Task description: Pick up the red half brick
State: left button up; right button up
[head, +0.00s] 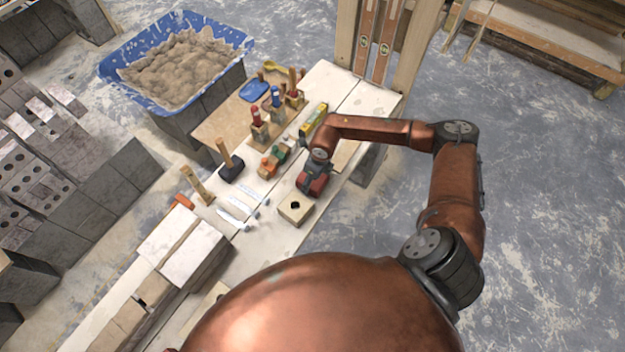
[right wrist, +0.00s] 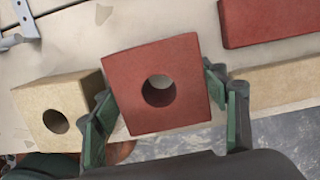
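The red half brick (right wrist: 150,62), a squarish block with a round hole, fills the middle of the right wrist view. My right gripper (right wrist: 160,88) has a finger against its left side and a finger against its right side, so it looks shut on it. The brick sits slightly askew to the pale board behind it. Whether it is clear of the board, I cannot tell. In the head view the right gripper (head: 314,182) is over the board, and the brick shows only as a small dark red patch there. My left gripper is not in view.
A beige half block with a hole (right wrist: 85,95) stands close left of the brick; it also shows in the head view (head: 291,214). A longer red brick (right wrist: 265,22) lies to the right. Trowels (head: 235,214), a mallet (head: 231,170) and a blue mortar tub (head: 240,38) are farther left.

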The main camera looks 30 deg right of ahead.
jog(key=c, duration=1.1)
jog(key=shift+r, duration=0.1)
jog(key=shift+c, duration=0.5)
